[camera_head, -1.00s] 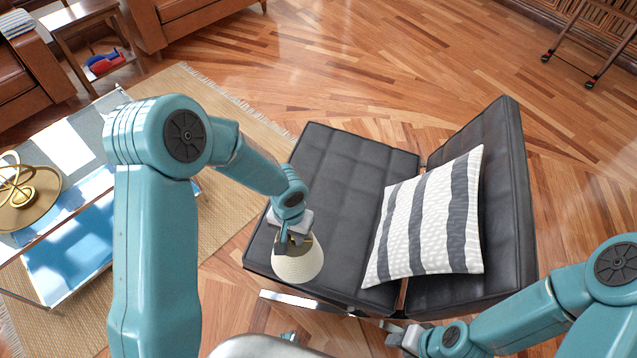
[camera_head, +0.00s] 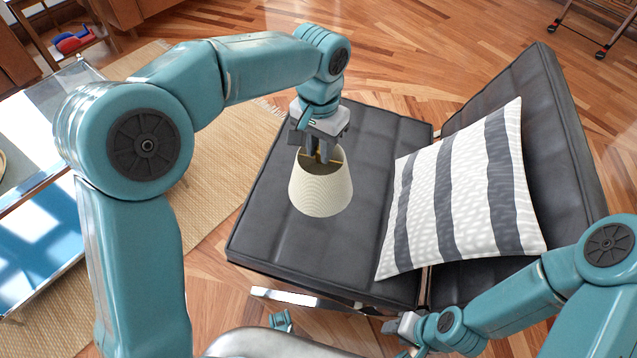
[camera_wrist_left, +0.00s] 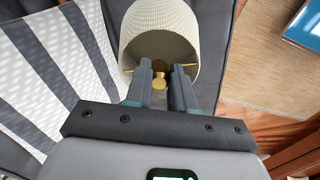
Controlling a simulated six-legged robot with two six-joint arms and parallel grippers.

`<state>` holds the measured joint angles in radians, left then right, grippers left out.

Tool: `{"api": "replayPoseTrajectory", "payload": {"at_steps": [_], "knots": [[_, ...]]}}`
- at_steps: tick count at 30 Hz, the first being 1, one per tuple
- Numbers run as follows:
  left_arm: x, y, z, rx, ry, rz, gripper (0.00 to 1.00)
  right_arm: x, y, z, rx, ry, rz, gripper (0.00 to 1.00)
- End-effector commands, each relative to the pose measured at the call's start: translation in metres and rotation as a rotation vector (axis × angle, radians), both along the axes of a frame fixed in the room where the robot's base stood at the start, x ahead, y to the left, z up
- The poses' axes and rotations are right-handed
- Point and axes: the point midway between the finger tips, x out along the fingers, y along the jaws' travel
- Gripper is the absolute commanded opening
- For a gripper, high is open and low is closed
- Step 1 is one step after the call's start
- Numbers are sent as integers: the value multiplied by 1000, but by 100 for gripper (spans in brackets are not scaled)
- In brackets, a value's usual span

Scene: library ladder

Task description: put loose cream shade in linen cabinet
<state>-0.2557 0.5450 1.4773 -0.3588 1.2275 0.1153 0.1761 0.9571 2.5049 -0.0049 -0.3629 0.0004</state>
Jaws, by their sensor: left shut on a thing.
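The cream shade (camera_head: 321,190) is a ribbed, tapered lampshade with a brass fitting inside its open top. It is at the black leather chair's seat, and I cannot tell whether it rests on the seat or hangs just above it. My left gripper (camera_head: 318,155) reaches down into the shade's top opening, shut on the shade at its brass fitting. In the left wrist view the shade (camera_wrist_left: 160,28) lies beyond the fingers (camera_wrist_left: 166,82), with the brass knob between them. My right gripper (camera_head: 405,326) is low at the right, its fingers too small to read. No linen cabinet is recognisable.
The black chair (camera_head: 260,225) fills the middle, with a striped pillow (camera_head: 462,195) against its back. A glass-topped table (camera_head: 35,240) stands at the left on a woven rug (camera_head: 225,165). Wooden floor (camera_head: 430,65) is open behind the chair.

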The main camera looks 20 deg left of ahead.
Motion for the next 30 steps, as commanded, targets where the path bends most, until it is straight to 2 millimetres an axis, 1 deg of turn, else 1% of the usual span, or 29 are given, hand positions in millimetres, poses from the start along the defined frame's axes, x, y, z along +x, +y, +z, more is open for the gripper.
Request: {"api": "replayPoseTrajectory", "payload": {"at_steps": [1, 3, 9, 13, 20, 27, 30], "knots": [[-1, 1, -19, 2, 6, 1, 0, 0, 0, -9, 0, 0, 0, 43], [0, 1, -41, 3, 6, 1, 0, 0, 0, -16, 0, 0, 0, 43], [2, 2, -97, 1, 4, 3, 0, 0, 0, -34, 0, 0, 0, 43], [3, 3, -119, 2, 4, 2, 0, 0, 0, -40, 0, 0, 0, 43], [5, 4, -136, 2, 3, 4, 0, 0, 0, -45, 0, 0, 0, 43], [5, 3, -180, 2, 3, 3, 0, 0, 0, -60, 0, 0, 0, 43], [5, 3, -183, 1, 1, 4, 0, 0, 0, -60, 0, 0, 0, 43]]}}
